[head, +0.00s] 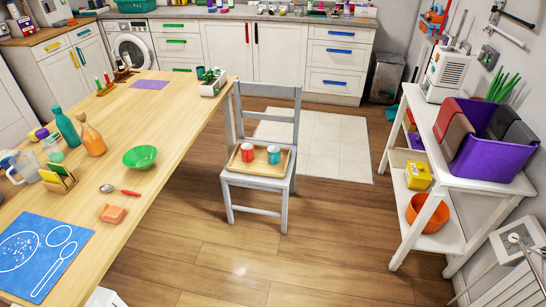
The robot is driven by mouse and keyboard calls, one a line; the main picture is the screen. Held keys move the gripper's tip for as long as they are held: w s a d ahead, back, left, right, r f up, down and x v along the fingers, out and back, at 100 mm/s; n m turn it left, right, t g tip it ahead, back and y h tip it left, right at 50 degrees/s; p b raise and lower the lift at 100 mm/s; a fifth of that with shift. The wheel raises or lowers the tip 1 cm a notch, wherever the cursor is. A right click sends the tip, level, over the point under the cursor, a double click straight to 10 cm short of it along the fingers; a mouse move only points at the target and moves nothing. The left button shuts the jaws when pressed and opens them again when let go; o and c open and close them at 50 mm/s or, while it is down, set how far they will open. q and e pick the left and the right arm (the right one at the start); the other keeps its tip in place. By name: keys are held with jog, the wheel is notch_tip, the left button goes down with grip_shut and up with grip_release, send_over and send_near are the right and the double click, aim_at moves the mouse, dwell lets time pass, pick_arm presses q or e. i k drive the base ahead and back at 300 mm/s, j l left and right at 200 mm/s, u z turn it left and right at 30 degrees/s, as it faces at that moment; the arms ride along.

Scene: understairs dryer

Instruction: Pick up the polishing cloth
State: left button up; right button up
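I cannot tell for sure which thing is the polishing cloth. A small folded orange piece (113,214), which may be a cloth or a sponge, lies on the wooden table near its right edge, below a spoon with a red handle (120,190). Several folded cloth-like pieces, one maroon (474,117), one brown (453,138) and dark grey ones (508,136), hang over the rim of a purple bin (490,160) on the white shelf at the right. Neither of my grippers is in view.
The wooden table (185,100) fills the left and holds a green bowl (140,157), bottles and a blue mat (40,255). A grey chair (262,185) bears a tray with two cups. The floor (310,260) between chair and white shelf (440,180) is clear.

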aim_at(111, 214)
jog(key=u, duration=1.3)
jog(key=i+l, duration=0.1)
jog(key=l, duration=0.6)
jog(key=i+l, duration=0.15)
jog(key=l, duration=0.2)
jog(key=l+u, duration=0.5)
jog(key=l, duration=0.35)
jog(key=l+u, duration=0.45)
jog(key=l, duration=0.45)
